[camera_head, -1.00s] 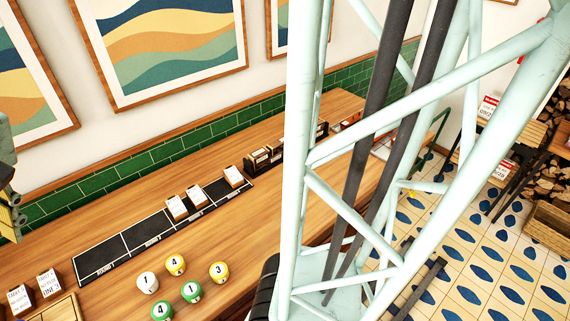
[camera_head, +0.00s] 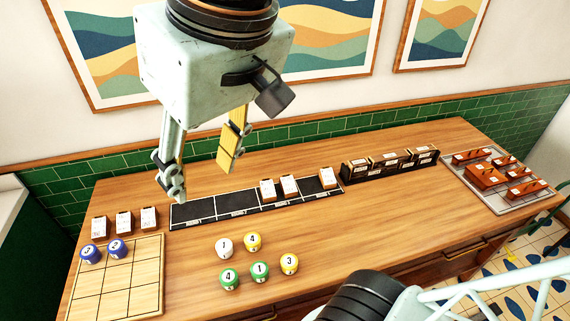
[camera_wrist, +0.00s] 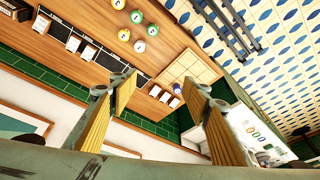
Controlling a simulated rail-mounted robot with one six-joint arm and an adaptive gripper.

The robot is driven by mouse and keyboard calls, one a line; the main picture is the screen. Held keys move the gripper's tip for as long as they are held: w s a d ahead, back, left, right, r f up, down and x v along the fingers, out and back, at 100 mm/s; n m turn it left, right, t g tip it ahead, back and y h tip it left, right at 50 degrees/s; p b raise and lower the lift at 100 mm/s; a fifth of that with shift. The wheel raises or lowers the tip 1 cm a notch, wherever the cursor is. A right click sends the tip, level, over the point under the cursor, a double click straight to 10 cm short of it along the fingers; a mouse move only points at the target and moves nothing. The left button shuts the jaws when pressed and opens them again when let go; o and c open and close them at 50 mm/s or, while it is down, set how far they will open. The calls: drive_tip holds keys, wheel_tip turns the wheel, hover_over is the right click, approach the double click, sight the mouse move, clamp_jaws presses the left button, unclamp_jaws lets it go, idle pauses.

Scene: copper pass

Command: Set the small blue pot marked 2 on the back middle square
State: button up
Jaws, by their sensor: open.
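The blue pot that looks marked 2 (camera_head: 117,248) stands upright on the wooden grid board (camera_head: 112,288), in what looks like the back middle square. Another blue pot, seemingly marked 3 (camera_head: 90,254), stands beside it in the back left square. My gripper (camera_head: 201,184) is open and empty, raised to the right of the board and well apart from both pots. In the wrist view its fingers (camera_wrist: 158,85) are spread, and part of the board (camera_wrist: 190,65) shows beyond them.
White, yellow and green pots (camera_head: 260,270) stand right of the board. A black strip (camera_head: 236,229) with cards lies behind them. Small cards (camera_head: 123,222) stand behind the board. A dark rack (camera_head: 390,162) and a tray (camera_head: 510,203) of brown blocks are farther right.

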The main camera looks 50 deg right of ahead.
drive_tip(key=s+d, duration=0.2)
drive_tip(key=s, duration=0.4)
drive_tip(key=shift+d+m+h, duration=0.3)
drive_tip(key=shift+d+h, duration=0.05)
drive_tip(key=shift+h, duration=0.05)
